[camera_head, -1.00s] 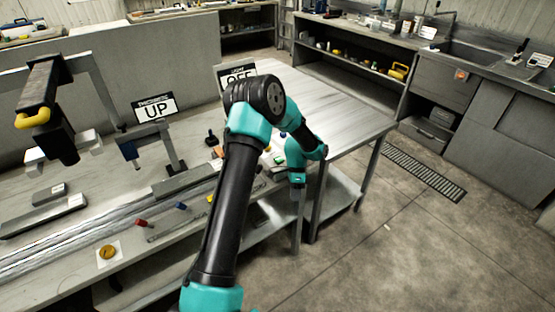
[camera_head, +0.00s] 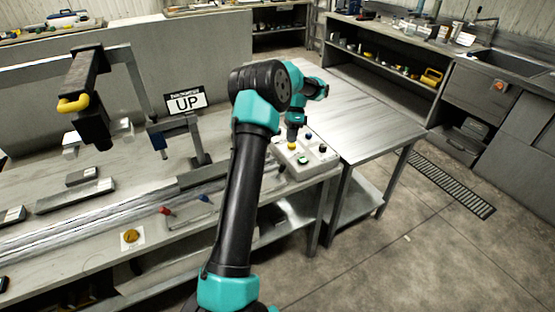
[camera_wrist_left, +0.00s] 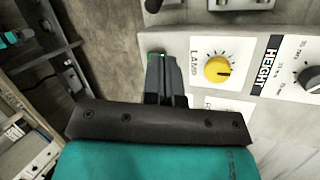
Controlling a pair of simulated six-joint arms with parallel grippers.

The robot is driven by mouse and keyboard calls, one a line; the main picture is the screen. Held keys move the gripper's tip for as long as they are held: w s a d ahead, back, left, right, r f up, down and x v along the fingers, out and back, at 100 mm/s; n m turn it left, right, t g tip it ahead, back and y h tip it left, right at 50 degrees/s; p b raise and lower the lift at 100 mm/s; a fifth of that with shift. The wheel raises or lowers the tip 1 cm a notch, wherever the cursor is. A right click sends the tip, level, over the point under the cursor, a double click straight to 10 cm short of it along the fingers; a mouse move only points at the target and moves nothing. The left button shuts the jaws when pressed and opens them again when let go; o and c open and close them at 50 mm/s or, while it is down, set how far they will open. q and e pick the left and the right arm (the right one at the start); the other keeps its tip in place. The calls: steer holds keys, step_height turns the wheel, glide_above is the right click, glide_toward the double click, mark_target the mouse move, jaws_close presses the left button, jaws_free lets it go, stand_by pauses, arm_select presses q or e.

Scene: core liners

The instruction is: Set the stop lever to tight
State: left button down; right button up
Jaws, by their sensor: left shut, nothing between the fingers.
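No lever that I can read as the stop lever shows for certain. Candidates in the head view are a red-tipped handle (camera_head: 166,210) and a blue-tipped handle (camera_head: 204,198) by the rail on the bench. My left gripper (camera_head: 292,136) points down over a light control box (camera_head: 318,158) at the bench's right end. In the left wrist view its fingers (camera_wrist_left: 156,62) are shut and empty, just left of a yellow knob (camera_wrist_left: 218,69) on a plate marked LAMP. Part of the panel is hidden behind the gripper. My right gripper is out of view.
A dark post with a yellow handle (camera_head: 75,104) rises at the left. A HEIGHT dial (camera_wrist_left: 309,75) is right of the lamp knob. A bare metal table (camera_head: 375,115) adjoins at right.

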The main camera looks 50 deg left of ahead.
mark_target(281, 171)
arm_select(q)
steer(key=shift+s+a+r+n, duration=0.2)
steer(key=shift+a+n, duration=0.05)
steer(key=shift+a, duration=0.25)
steer(key=shift+s+a+r+n, duration=0.2)
steer(key=shift+a+n, duration=0.05)
steer(key=shift+a, duration=0.2)
steer(key=shift+f, duration=0.1)
steer(key=x, duration=1)
steer(key=shift+w, duration=0.1)
steer(key=shift+d, duration=0.1)
